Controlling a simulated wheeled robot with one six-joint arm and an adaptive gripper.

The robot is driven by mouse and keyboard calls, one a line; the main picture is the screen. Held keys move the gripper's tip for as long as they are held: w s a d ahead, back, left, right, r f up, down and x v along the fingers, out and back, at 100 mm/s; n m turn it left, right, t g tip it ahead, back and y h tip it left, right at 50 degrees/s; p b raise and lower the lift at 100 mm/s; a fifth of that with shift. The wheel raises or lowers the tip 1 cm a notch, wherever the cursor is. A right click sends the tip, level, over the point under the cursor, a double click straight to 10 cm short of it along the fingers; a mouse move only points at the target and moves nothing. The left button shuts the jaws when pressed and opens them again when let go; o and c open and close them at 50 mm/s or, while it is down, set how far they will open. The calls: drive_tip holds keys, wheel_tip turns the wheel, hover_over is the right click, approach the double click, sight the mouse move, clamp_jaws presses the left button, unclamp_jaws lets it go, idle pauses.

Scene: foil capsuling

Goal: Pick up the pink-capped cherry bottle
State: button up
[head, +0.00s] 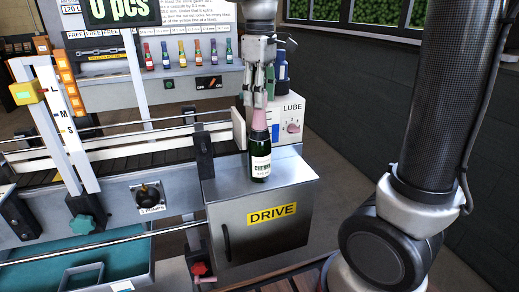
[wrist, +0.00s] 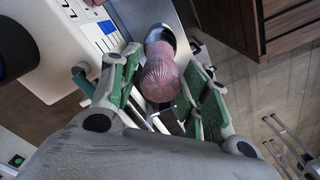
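The dark green cherry bottle (head: 260,160) has a white label and a pink cap (head: 259,119). It stands upright on the metal top of the cabinet marked DRIVE. My gripper (head: 259,98) points down over it, with its fingers spread around the upper part of the cap. In the wrist view the pink cap (wrist: 161,76) lies between the two green-padded fingers of my gripper (wrist: 165,82). The fingers look open, with a narrow gap beside the cap. The bottle's body is mostly hidden below the cap there.
A white LUBE box (head: 289,122) with a knob stands close behind and right of the bottle. A dark post (head: 203,155) and conveyor rails are at left. Several small coloured bottles (head: 182,54) line the board behind. Bare cabinet top (head: 294,172) lies right of the bottle.

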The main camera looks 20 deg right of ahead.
clamp_jaws()
drive_tip(key=shift+r, duration=0.1)
